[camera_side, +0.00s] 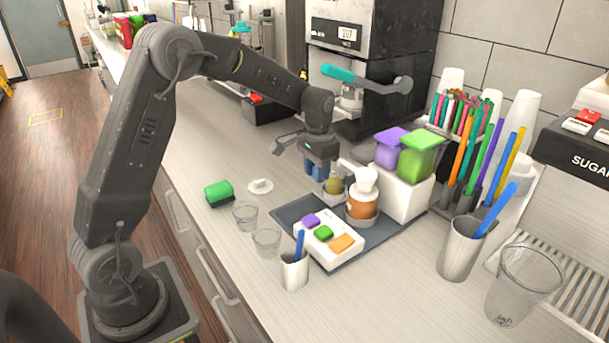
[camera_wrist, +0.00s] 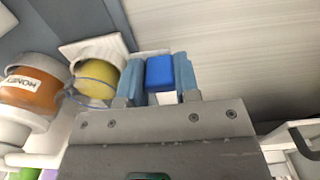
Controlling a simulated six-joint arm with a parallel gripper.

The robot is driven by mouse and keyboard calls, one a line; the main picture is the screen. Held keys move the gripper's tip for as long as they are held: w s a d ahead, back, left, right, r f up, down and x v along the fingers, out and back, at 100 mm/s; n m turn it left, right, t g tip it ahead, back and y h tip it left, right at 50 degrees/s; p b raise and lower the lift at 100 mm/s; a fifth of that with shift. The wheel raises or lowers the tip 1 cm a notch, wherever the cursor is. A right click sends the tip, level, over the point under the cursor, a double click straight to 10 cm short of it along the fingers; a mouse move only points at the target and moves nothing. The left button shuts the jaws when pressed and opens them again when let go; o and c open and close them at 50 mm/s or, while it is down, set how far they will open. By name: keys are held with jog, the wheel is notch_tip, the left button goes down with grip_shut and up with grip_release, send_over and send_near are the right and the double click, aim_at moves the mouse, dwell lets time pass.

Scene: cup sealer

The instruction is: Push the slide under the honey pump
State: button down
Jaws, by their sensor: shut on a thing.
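The honey pump (camera_side: 362,197) is an orange jar with a white top on the dark tray; its jar, labelled HONEY, shows at the left of the wrist view (camera_wrist: 32,92). Beside it, a small cup with yellow contents (camera_side: 334,186) sits at the white slide, whose corner shows behind the cup in the wrist view (camera_wrist: 72,50). My gripper (camera_side: 318,172) points down behind the cup. In the wrist view its light-blue fingers are shut on a bright blue block (camera_wrist: 160,73), apparently the slide's handle. The joint between block and slide is hidden. The cup is beside the pump.
A white box with coloured buttons (camera_side: 318,250) stands on the tray (camera_side: 290,212) in front of the pump. Purple and green tubs on a white block (camera_side: 410,195) are close on the right.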

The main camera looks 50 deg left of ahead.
jog(key=shift+w+r, duration=0.1)
jog(key=shift+w, duration=0.05)
jog(key=c, duration=1.1)
grip_release()
notch_tip(320, 180, up, 14)
jog(key=shift+f, duration=0.1)
jog(key=s+d+r+t, duration=0.2)
jog(key=s+d+r, duration=0.25)
jog(key=s, duration=0.25)
jog(key=s+d+f+t, duration=0.1)
jog(key=s+d+f, duration=0.1)
jog(key=s, duration=0.4)
jog(key=s+d+f+t, duration=0.1)
jog(key=s+d+f, duration=0.1)
jog(key=s, duration=0.5)
jog(key=s+d+f+t, duration=0.1)
jog(key=s+d+f, duration=0.1)
jog(key=s, duration=0.4)
jog(key=shift+s+d+t, duration=0.15)
jog(key=shift+d+t, duration=0.15)
jog(key=shift+d, duration=0.1)
